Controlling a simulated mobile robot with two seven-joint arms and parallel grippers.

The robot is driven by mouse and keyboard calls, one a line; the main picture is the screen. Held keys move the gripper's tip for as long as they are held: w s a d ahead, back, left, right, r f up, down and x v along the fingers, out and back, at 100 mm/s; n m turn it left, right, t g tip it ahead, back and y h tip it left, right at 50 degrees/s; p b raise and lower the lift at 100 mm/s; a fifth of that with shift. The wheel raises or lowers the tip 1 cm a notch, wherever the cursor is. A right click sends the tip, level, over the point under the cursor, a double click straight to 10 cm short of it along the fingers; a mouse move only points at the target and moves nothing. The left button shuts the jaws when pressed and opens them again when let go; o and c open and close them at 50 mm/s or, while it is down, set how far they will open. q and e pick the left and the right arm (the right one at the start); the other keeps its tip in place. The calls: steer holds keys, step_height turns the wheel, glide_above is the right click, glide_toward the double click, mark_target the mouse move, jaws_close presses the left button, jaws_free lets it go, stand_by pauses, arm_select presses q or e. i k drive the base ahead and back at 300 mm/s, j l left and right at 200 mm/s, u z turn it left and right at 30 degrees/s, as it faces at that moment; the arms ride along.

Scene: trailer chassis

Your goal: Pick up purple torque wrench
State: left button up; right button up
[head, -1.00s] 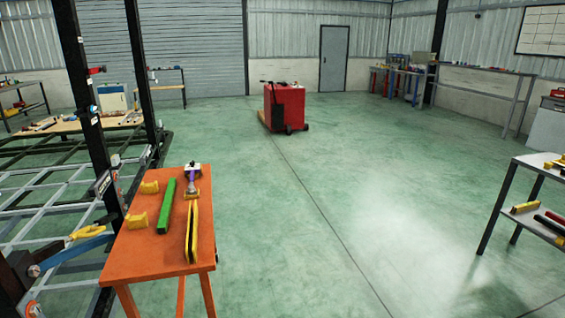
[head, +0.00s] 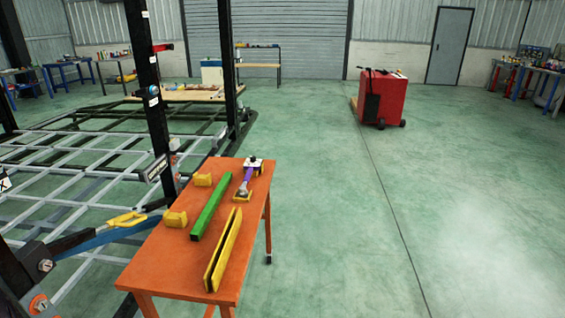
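The purple torque wrench (head: 247,179) lies near the far right corner of an orange table (head: 165,264). Its shaft is purple and its lower end is grey, beside a small yellow piece. A white and dark part sits at its far end. A green bar (head: 211,207) lies to its left and a long yellow bar (head: 223,250) lies nearer on the table. Neither of my grippers shows in the head view.
Two yellow blocks (head: 175,218) sit along the table's left side. A dark post (head: 151,100) and a grey trailer frame (head: 70,160) stand to the left. A red pallet truck (head: 385,98) stands at the back right. The green floor right of the table is clear.

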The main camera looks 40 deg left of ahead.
mark_target(242, 192)
steer(key=i, duration=2.65)
steer(key=i+u, duration=0.25)
steer(key=u, duration=0.25)
steer(key=i+l+u, duration=0.15)
steer(key=u, duration=0.35)
steer(key=i+u, duration=0.1)
steer(key=u, duration=1.35)
